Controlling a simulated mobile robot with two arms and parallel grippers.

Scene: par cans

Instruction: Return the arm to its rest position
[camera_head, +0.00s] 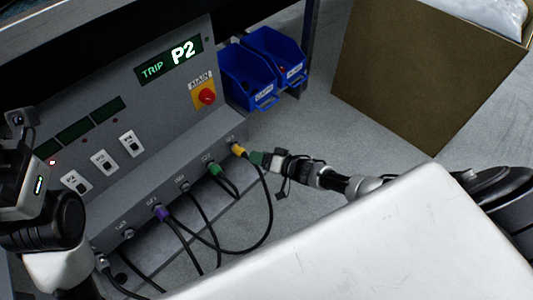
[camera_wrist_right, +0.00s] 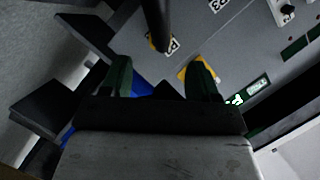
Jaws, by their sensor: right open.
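My right gripper (camera_head: 257,158) reaches in from the right in the head view, with green fingertips close beside the yellow plug (camera_head: 238,149) at the right end of the socket row. In the right wrist view, the two green fingers (camera_wrist_right: 160,78) stand apart with nothing between them. The yellow plug also shows there (camera_wrist_right: 160,44) beyond the fingertips, with its black cable. My left arm (camera_head: 38,205) is at the left edge of the head view; its fingers cannot be made out.
The grey panel (camera_head: 150,95) shows "TRIP P2" and a red MAIN button (camera_head: 207,96). Green (camera_head: 214,169) and purple (camera_head: 161,212) plugs sit in sockets, with cables hanging below. Blue bins (camera_head: 247,78) and a brown box (camera_head: 425,75) stand behind. Floor shows between panel and box.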

